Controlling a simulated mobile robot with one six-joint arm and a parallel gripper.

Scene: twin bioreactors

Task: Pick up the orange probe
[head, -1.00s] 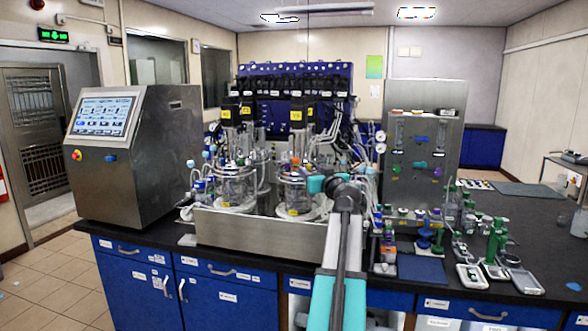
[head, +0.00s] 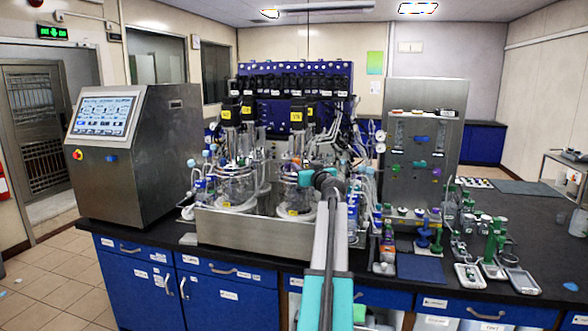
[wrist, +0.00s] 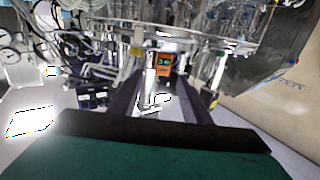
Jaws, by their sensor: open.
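In the wrist view my gripper (wrist: 162,98) is open, with its two dark fingers apart. A small orange block with a dark, green-lit face (wrist: 165,62) shows beyond and between the fingers, near the vessel hardware. I cannot tell whether it is part of the orange probe. A bright metal rod-like piece (wrist: 150,82) also shows between the fingers. Nothing is clearly held. I cannot make out the orange probe in that view.
Two glass vessels, left (head: 236,190) and right (head: 293,192), stand in a steel tray (head: 225,225), crowded by tubes and cables. A control cabinet (head: 150,150) stands left, a steel panel (head: 425,150) right. Small stands (head: 493,245) occupy the bench's right side.

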